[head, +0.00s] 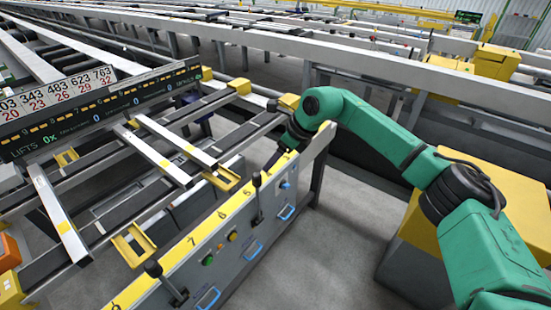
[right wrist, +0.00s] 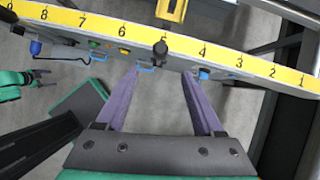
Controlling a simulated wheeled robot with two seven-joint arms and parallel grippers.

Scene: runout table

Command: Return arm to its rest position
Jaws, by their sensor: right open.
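My right arm, green with black joints, reaches in from the right of the head view and bends down at its far end. My right gripper (head: 275,160) is beside the yellow-topped control panel (head: 215,225), partly hidden by the arm. In the right wrist view the right gripper (right wrist: 162,73) is open, its two purple fingers spread with nothing held between them. The fingertips appear close to the panel front, one on each side of the black lever (right wrist: 160,50); contact cannot be told. My left gripper is not in the head view.
The panel carries black levers (head: 257,181), blue handles (head: 288,212) and coloured buttons. A yellow box (head: 500,190) stands behind my right arm. Grey floor (head: 330,250) is clear before the panel.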

